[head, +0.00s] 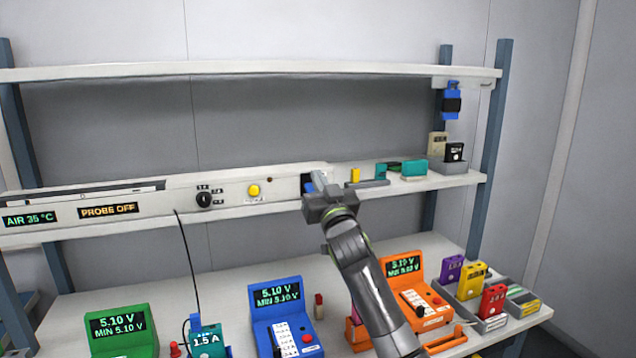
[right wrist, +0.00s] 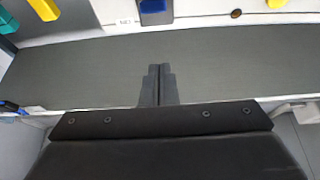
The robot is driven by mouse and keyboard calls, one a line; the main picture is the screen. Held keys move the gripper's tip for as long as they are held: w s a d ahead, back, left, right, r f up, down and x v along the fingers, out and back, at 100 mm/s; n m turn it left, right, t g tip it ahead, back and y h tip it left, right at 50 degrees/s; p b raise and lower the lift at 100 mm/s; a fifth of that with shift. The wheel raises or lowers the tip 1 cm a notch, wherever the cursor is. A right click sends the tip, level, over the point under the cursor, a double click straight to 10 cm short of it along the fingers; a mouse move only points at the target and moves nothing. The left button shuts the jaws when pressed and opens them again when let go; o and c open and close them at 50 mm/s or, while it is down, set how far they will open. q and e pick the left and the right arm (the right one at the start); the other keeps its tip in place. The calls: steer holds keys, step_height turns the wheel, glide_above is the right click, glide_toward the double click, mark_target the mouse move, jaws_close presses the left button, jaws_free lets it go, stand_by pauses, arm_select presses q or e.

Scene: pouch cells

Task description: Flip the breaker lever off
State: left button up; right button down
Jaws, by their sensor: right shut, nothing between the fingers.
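The breaker is set in the white panel of the middle shelf, and its blue lever (head: 308,187) shows only in part in the head view, behind my right gripper (head: 319,182). In the right wrist view the blue lever (right wrist: 156,8) shows at the top edge, cut off by the frame, with a small white label beside it. My right gripper (right wrist: 158,82) is shut and empty, its fingertips together and pointing towards the lever. A gap shows between fingertips and lever in the wrist view. My left gripper is not in view.
The panel also carries a black knob (head: 204,200) and a yellow button (head: 253,190). A yellow block (head: 355,175) and a teal block (head: 381,171) stand right of the breaker. Below are green, blue and orange testers (head: 402,268) and several pouch cells on the bench.

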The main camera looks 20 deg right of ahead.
steer(key=s+f+b, duration=0.2)
steer(key=s+f, duration=0.5)
steer(key=shift+d, duration=0.15)
steer(key=shift+s+f, duration=0.1)
